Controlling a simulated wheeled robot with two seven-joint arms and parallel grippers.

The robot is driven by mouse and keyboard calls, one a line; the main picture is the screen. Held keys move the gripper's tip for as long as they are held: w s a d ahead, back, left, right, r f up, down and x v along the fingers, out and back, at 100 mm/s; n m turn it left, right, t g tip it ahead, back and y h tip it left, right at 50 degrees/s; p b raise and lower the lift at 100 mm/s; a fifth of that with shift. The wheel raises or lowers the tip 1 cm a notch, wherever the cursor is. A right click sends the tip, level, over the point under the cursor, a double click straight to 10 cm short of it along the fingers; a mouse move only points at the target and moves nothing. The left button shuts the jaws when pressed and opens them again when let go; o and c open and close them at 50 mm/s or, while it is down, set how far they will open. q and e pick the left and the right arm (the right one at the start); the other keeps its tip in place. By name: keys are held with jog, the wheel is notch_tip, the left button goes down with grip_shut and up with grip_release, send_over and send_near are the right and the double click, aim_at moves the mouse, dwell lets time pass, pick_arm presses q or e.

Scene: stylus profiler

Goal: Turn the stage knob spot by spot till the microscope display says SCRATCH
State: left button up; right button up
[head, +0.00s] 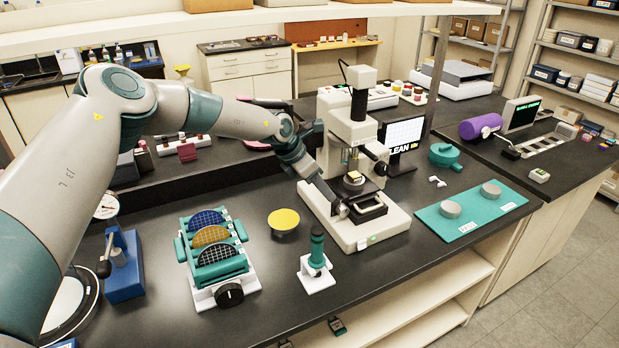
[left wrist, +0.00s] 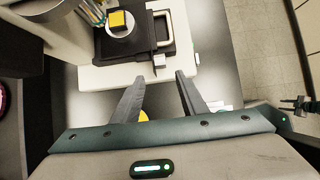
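The microscope (head: 352,128) stands on a cream base (head: 378,232) on the dark bench. Its display (head: 404,133) behind it reads CLEAN. A yellow-topped sample sits on the black stage (head: 372,190), and the sample (left wrist: 120,20) also shows in the left wrist view. My left gripper (head: 341,210) is low at the stage's left side in the head view. In the left wrist view its fingers (left wrist: 158,76) are apart, with no object visibly clamped. I cannot pick out the stage knob clearly; the gripper may hide it.
A teal wafer rack (head: 214,278) with a black knob, a yellow disc (head: 284,221) and a green-handled tool (head: 317,262) stand left of the microscope. A teal mat (head: 478,212) with two grey pucks lies right. Bare bench lies between the rack and the tool.

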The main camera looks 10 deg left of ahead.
pick_arm(q)
jog(key=b+v, duration=0.2)
jog(key=v, duration=0.5)
jog(key=shift+s, duration=0.1)
